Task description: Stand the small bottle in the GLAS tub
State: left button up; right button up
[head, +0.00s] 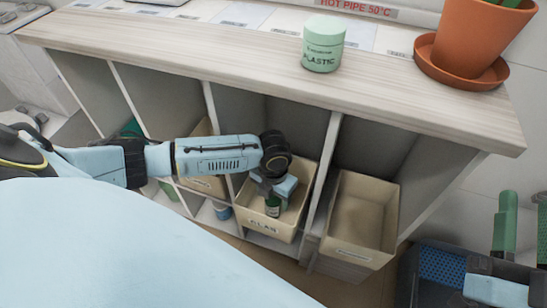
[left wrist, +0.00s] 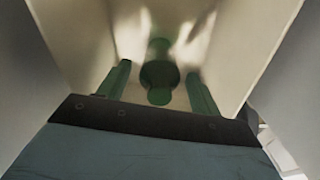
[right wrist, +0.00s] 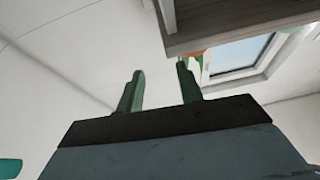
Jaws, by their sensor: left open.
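The small dark green bottle (head: 272,207) is inside the beige GLAS tub (head: 262,225), in a low compartment of the cart. It looks upright, with its upper part partly hidden by my left gripper (head: 277,190). In the left wrist view the bottle (left wrist: 159,72) is between the two spread green fingers of the left gripper (left wrist: 158,75), with gaps on both sides. The pale tub walls surround them. My right gripper (head: 525,205) is at the lower right of the head view, open and empty. In the right wrist view its fingers (right wrist: 160,75) are apart.
An empty beige tub (head: 360,215) stands right of the GLAS tub, beyond a divider. Another tub (head: 203,183) is to the left. On the cart top are a green PLASTIC jar (head: 323,45) and a terracotta pot (head: 465,45).

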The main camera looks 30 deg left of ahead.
pick_arm(q)
jog(key=shift+r+p, duration=0.8)
jog(key=shift+r, duration=0.15)
jog(key=shift+r+p, duration=0.65)
jog(key=shift+p, duration=0.1)
notch_tip(320, 180, up, 2)
jog(key=shift+r+p, duration=0.1)
jog(key=shift+p, duration=1)
notch_tip(320, 180, up, 3)
jog(key=p, duration=0.3)
notch_tip(320, 180, up, 2)
jog(key=p, duration=0.3)
jog(key=shift+r, duration=0.4)
pick_arm(e)
jog(key=s+d+f+g+h, duration=0.2)
jog(key=s+d+f+g, duration=0.2)
jog(key=f, duration=0.6)
jog(key=s+d+f+g+h, duration=0.2)
jog(key=s+d+f+g, duration=0.2)
jog(key=f+g, duration=0.4)
jog(key=s+d+f+g+h, duration=0.2)
jog(key=s+d+f+g, duration=0.2)
jog(key=f, duration=1)
jog(key=shift+s+f+m+g+h, duration=0.2)
jog(key=shift+m+g+h, duration=0.2)
jog(key=shift+g, duration=0.9)
